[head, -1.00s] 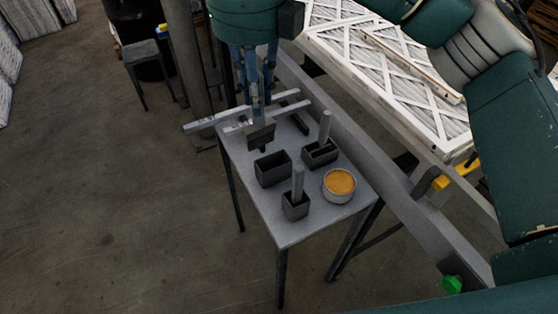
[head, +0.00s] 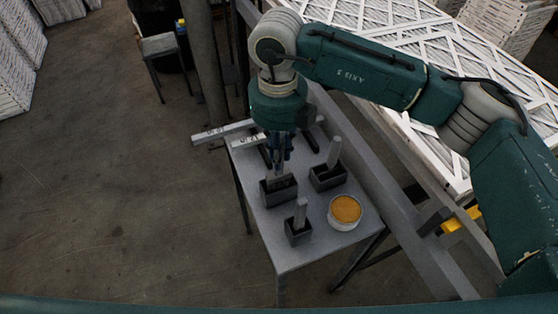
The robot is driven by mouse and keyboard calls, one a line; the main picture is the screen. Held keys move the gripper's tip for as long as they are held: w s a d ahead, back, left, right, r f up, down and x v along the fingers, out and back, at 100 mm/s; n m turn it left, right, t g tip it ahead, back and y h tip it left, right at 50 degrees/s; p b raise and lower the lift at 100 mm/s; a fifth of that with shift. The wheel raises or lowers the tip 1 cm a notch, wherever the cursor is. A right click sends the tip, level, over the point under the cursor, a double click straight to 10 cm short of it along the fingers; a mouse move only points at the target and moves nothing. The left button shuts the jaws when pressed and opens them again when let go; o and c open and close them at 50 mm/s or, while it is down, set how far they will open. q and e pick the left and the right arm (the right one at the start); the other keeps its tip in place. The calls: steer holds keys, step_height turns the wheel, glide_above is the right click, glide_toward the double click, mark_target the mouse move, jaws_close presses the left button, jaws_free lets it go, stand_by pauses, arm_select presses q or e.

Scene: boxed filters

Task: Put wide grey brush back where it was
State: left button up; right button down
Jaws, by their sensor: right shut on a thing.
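My right gripper (head: 279,155) points down over the small grey table (head: 285,252) and is shut on the wide grey brush (head: 274,174). The brush is upright, with its lower end at the dark left holder (head: 279,197). Its dark head is mostly hidden there; I cannot tell how deep it sits or whether it touches the bottom. My left gripper is not in view.
Two more dark holders, one at the right (head: 327,181) and one in front (head: 298,238), each have a grey handle standing in them. A round tub of orange material (head: 345,211) stands at the table's right. Grey bars (head: 228,133) lie at the back.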

mark_target(279, 174)
steer(key=shift+f, duration=0.5)
step_height(279, 174, down, 4)
steer(key=shift+r+p, duration=0.25)
steer(key=shift+p, duration=0.4)
steer(key=shift+f, duration=0.2)
steer(key=c, duration=1.7)
jaws_free()
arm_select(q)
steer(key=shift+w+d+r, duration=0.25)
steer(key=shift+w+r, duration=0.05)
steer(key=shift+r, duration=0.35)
arm_select(e)
steer(key=shift+o, duration=0.2)
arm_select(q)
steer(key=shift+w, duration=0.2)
arm_select(e)
steer(key=shift+r, duration=0.1)
